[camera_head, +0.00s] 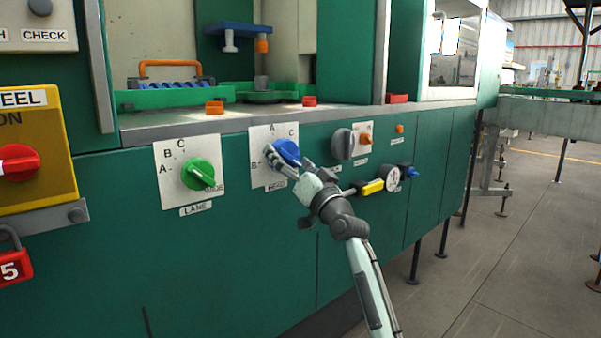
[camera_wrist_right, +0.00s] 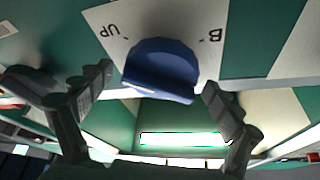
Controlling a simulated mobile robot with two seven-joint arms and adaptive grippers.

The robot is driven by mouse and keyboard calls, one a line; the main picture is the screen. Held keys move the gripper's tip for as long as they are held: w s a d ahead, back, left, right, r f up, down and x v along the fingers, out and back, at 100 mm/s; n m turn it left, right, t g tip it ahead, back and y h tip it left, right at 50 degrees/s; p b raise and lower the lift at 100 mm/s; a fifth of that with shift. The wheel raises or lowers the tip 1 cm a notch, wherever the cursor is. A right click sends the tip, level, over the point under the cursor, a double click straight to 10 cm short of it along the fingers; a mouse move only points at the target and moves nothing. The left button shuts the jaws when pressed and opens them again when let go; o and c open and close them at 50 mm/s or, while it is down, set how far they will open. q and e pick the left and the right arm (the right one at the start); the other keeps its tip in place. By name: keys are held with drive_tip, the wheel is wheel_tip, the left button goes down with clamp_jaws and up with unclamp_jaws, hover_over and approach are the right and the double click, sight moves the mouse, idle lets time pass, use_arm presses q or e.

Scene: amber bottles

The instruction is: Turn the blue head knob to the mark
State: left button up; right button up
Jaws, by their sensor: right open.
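The label below is partly hidden by my right gripper (camera_head: 288,160). That gripper is open at the knob, one finger on its left and one at its lower right. In the right wrist view the blue knob (camera_wrist_right: 160,72) lies between the spread fingers of the gripper (camera_wrist_right: 146,92), with visible gaps. There the plate (camera_wrist_right: 112,22) shows "UP" and "B" upside down. My left gripper is out of view.
A green lane knob (camera_head: 197,174) is on the left, and a yellow panel with a red knob (camera_head: 19,163) farther left. A grey knob (camera_head: 343,144), a gauge (camera_head: 392,175) and a yellow fitting (camera_head: 373,187) sit close right of my gripper. A metal ledge (camera_head: 230,123) runs above.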

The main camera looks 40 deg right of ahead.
drive_tip(key=v, duration=1)
drive_tip(key=shift+s, duration=0.2)
